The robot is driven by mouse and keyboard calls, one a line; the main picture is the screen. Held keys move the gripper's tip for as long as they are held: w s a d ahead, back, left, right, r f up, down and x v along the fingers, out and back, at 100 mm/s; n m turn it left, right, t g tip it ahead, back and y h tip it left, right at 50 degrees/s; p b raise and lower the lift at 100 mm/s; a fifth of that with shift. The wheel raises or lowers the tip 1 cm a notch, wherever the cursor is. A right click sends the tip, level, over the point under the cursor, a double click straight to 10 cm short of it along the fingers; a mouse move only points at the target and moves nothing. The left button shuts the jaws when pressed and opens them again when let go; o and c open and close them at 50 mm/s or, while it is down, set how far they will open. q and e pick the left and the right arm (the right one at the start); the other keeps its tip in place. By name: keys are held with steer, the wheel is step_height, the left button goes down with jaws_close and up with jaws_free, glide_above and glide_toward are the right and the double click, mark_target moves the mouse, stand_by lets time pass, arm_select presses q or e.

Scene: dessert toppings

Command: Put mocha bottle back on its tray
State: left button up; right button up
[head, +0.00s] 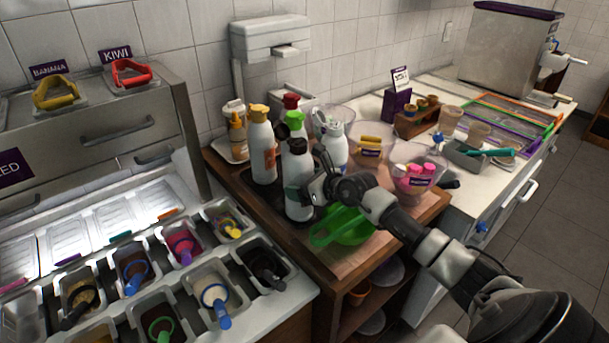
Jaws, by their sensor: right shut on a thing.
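The white bottle with a dark cap (297,170), which I take for the mocha bottle, stands upright at the front of the bottle group. My right gripper (318,190) is shut on its lower right side. The dark tray (258,196) lies under the bottle group; the gripper and bottles hide part of it. I cannot tell whether the held bottle's base touches the tray. White bottles with an orange cap (262,150), a green cap (295,121), a red cap (291,101) and a white top (335,148) stand close behind and beside it. My left gripper is not in view.
Clear bowls with yellow (371,152) and pink (414,182) items stand to the right. Topping bins (172,268) fill the lower left.

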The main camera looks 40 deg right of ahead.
steer(key=shift+r, duration=0.25)
steer(key=o, duration=0.5)
steer(key=shift+f, duration=0.3)
steer(key=shift+o, duration=1.4)
steer(key=shift+s+r, duration=0.1)
steer(key=b+v, duration=0.1)
steer(key=v, duration=0.9)
steer(key=shift+s+b, duration=0.25)
steer(key=shift+b, duration=0.1)
steer(key=shift+v, duration=0.8)
steer(key=shift+w+r, duration=0.1)
